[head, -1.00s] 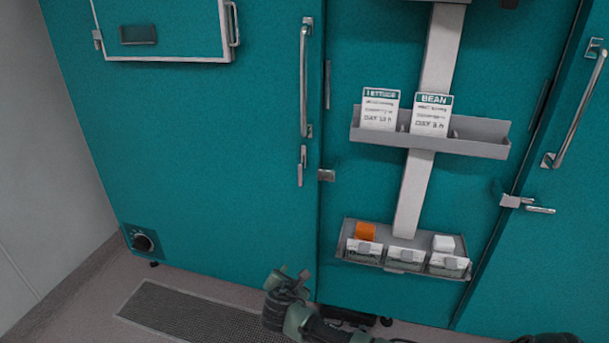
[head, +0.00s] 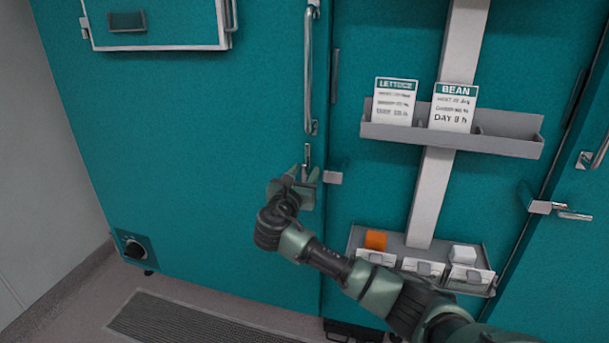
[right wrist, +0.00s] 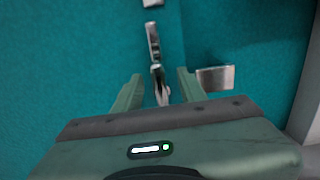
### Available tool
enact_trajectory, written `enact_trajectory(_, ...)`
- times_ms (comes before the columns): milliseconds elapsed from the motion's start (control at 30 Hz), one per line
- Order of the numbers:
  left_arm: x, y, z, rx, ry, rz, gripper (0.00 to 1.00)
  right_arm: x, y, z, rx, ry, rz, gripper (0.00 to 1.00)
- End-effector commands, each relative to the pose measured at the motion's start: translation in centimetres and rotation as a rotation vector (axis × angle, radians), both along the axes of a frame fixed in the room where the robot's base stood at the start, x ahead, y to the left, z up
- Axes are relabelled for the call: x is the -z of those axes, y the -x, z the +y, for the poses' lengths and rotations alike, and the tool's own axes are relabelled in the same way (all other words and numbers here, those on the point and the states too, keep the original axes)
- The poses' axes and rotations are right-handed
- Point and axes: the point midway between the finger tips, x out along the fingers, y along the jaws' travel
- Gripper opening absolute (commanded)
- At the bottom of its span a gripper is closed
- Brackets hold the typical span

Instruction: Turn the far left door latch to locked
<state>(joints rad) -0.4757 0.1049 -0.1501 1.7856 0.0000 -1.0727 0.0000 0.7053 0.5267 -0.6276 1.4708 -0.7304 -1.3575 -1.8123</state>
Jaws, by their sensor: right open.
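The latch of the far left door (head: 200,170) is a small metal lever (head: 307,155) below the long vertical door handle. In the head view it hangs vertically, its lower part hidden by my right gripper (head: 305,176). In the right wrist view the lever (right wrist: 155,50) runs down between the two open fingers of my right gripper (right wrist: 160,92). I cannot tell whether the fingers touch it. A metal keeper plate (head: 333,178) sits right of the lever on the frame, also in the right wrist view (right wrist: 215,77). My left gripper is not in view.
The long door handle (head: 308,75) rises just above the latch. On the right, a grey card shelf (head: 500,145) and a lower tray (head: 358,238) stick out from the centre panel. A second latch (head: 545,208) is at the far right. A floor grate (head: 190,320) lies below.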

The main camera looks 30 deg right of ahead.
Motion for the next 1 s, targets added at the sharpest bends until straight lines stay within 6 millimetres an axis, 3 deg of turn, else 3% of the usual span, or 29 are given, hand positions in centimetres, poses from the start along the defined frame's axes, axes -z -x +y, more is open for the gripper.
enact_trajectory(300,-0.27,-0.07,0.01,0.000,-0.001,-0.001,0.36,0.02,-0.32,-0.38,-0.001,-0.001,0.001,0.41)
enact_trajectory(333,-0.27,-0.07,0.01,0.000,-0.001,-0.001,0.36,0.02,-0.32,-0.38,-0.001,-0.001,0.001,0.38)
enact_trajectory(467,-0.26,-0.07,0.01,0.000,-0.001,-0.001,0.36,0.03,-0.32,-0.36,-0.001,-0.001,0.000,0.02)
enact_trajectory(500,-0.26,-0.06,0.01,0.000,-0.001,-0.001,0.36,0.03,-0.31,-0.37,-0.001,-0.001,0.000,0.00)
enact_trajectory(1000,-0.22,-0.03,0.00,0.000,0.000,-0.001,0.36,0.08,-0.31,-0.33,-0.001,-0.002,0.001,0.00)
